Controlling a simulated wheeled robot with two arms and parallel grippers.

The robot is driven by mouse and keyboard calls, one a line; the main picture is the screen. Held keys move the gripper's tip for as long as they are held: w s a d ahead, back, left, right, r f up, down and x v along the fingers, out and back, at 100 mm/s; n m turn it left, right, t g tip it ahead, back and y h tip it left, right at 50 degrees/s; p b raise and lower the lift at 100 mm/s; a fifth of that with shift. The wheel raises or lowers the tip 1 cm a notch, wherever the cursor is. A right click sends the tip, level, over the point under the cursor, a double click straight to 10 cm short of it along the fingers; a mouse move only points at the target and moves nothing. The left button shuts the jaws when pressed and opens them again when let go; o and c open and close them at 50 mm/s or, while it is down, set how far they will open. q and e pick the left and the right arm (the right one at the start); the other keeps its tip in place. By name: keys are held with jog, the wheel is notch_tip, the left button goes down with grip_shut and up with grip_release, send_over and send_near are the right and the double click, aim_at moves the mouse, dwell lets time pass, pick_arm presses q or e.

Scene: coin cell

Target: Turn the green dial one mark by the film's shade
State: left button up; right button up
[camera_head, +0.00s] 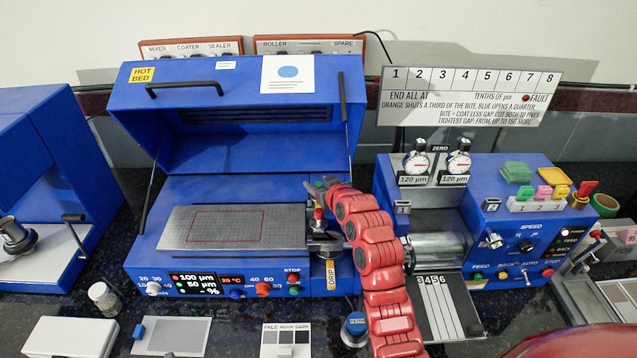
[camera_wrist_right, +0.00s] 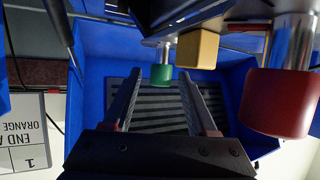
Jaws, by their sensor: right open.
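The green dial (camera_wrist_right: 161,75) shows in the right wrist view as a small green cylinder on a metal stem. My right gripper (camera_wrist_right: 160,84) is open, its two fingers apart on either side of the dial's outline. I cannot tell whether they reach its depth. In the head view my right gripper (camera_head: 322,190) is at the right end of the blue coater's plate (camera_head: 185,232), largely hiding the dial. The plate carries a red rectangular outline. A shade card (camera_head: 286,326) marked pale, medium and dark lies in front. My left gripper is not in view.
In the wrist view a yellow block (camera_wrist_right: 198,49) and a large red knob (camera_wrist_right: 282,103) sit close beside the dial. The coater's raised blue lid (camera_head: 240,105) stands behind. A blue roller machine (camera_head: 500,215) stands right of my arm.

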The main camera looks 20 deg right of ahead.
grip_shut()
jog(key=shift+a, duration=0.1)
dwell(0.4)
jog(key=shift+m+h+b, duration=0.35)
jog(key=shift+m+h, duration=0.35)
jog(key=shift+h, duration=0.2)
jog(key=m+g+h+b, duration=0.1)
jog(key=m+h+b, duration=0.1)
jog(key=b, duration=0.3)
jog(key=m+g+h+b, duration=0.1)
jog(key=m+h+b, duration=0.2)
jog(key=b, duration=0.3)
jog(key=m+h+b, duration=0.2)
jog(key=b, duration=0.3)
jog(key=shift+f+g+h, duration=0.3)
jog(key=shift+g+h, duration=0.1)
jog(key=shift+r+m+g+h+b, duration=0.1)
jog(key=shift+m+g+h+b, duration=0.25)
jog(key=shift+m+b, duration=0.35)
jog(key=shift+r+h+b, duration=0.2)
jog(key=shift+h+b, duration=0.05)
jog(key=shift+b, duration=0.05)
